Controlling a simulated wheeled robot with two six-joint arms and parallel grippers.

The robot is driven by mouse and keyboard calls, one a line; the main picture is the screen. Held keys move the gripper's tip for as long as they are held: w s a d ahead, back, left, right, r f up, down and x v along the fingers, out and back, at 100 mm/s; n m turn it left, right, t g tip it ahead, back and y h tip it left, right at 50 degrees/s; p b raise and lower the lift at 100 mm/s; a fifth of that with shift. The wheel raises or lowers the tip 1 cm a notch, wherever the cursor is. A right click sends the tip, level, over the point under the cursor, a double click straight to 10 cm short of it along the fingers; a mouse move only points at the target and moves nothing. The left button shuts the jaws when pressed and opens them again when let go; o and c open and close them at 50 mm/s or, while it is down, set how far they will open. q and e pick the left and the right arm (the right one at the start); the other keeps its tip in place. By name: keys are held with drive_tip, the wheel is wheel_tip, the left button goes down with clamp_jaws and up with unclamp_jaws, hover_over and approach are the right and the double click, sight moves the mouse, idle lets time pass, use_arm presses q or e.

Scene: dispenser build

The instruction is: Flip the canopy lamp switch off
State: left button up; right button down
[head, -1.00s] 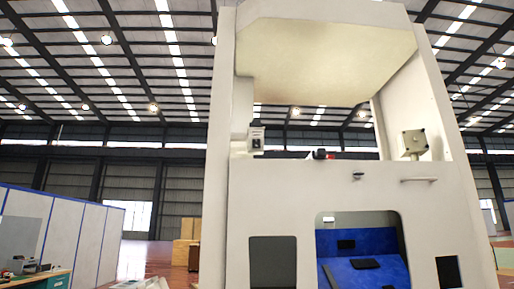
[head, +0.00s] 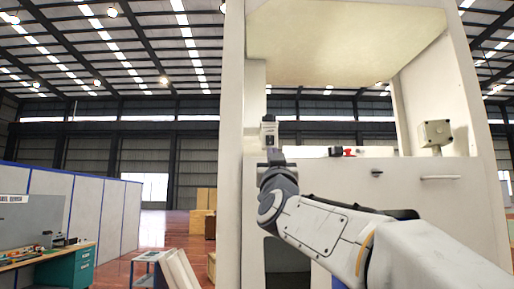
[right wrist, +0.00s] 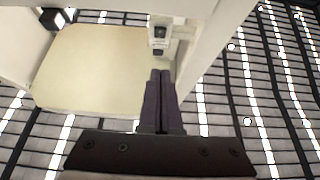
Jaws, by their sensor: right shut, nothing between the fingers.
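The canopy lamp switch (head: 268,132) is a small pale box with dark parts on the inner side of the dispenser's left post. It also shows in the right wrist view (right wrist: 159,42), with a dark rocker or toggle whose position I cannot tell. My right gripper (head: 270,152) is just below the switch in the head view. In the right wrist view its dark fingers (right wrist: 160,72) are shut together, empty, and point at the switch's lower end. I cannot tell whether they touch it. The canopy (head: 345,50) has a cream underside. My left gripper is not in view.
The white dispenser frame (head: 233,150) rises close to the left of my right gripper. A grey box (head: 436,133) sits on the right post, and a red and black item (head: 342,151) on the ledge. A workbench (head: 75,262) stands far left.

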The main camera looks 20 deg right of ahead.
drive_tip(key=p, duration=0.7)
approach(269, 141)
wheel_tip(269, 141, up, 4)
drive_tip(key=w+p, duration=0.1)
drive_tip(key=w+d, duration=0.1)
drive_tip(key=w, duration=0.1)
drive_tip(key=shift+w+f+p, duration=0.2)
drive_tip(key=shift+w+p, duration=0.15)
drive_tip(key=shift+w+d+f, duration=0.1)
drive_tip(key=shift+w+f, duration=0.15)
drive_tip(key=shift+w, duration=0.2)
